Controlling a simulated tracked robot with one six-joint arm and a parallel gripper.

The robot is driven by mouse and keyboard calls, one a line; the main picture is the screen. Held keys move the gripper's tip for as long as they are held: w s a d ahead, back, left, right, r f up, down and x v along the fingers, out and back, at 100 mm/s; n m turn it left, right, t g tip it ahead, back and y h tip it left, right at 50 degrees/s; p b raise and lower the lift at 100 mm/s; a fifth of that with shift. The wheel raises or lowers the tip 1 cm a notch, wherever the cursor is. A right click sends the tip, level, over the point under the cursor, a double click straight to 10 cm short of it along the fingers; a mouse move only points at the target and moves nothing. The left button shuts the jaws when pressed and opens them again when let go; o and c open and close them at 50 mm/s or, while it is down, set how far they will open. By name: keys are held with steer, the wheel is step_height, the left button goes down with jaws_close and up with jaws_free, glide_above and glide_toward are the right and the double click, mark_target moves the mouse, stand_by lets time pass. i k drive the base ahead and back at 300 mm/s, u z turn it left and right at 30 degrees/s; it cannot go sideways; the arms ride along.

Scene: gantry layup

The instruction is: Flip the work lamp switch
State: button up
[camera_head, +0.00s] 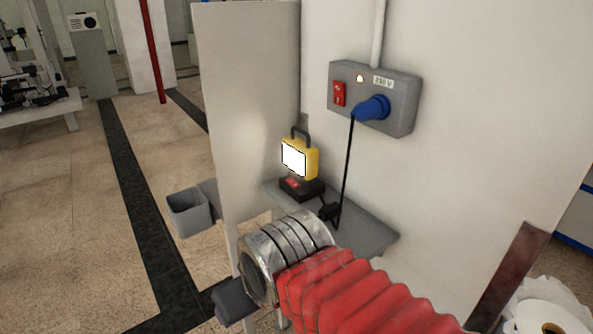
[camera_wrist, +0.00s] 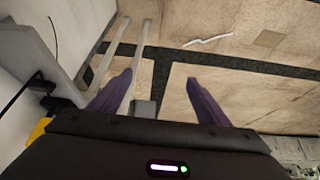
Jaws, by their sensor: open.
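The yellow work lamp (camera_head: 313,160) stands on a small grey shelf (camera_head: 362,232) against the wall; its front panel is bright white. Its black base (camera_head: 313,190) carries a red switch (camera_head: 292,183). A grey wall box (camera_head: 402,100) above has a red rocker switch (camera_head: 340,93), a small light and a blue plug (camera_head: 372,108). My gripper (camera_wrist: 158,90) is open in the wrist view, its two purple fingers apart with nothing between them. Part of the yellow lamp (camera_wrist: 40,128) shows at that view's left edge, beside the gripper. Neither switch is clear there.
A black cable (camera_head: 346,160) runs from the plug down to the shelf. A grey upright panel (camera_head: 250,100) stands left of the lamp, with a grey bin (camera_head: 188,212) beside it. A white roll (camera_head: 542,318) is at lower right. Open floor (camera_head: 60,230) lies to the left.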

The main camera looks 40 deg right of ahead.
mark_target(292, 183)
steer(key=u, duration=0.25)
steer(key=k, duration=0.65)
steer(key=u, duration=0.55)
steer(key=k, duration=0.7)
steer(key=u, duration=0.05)
steer(key=i, duration=1.65)
steer(key=u, duration=0.6)
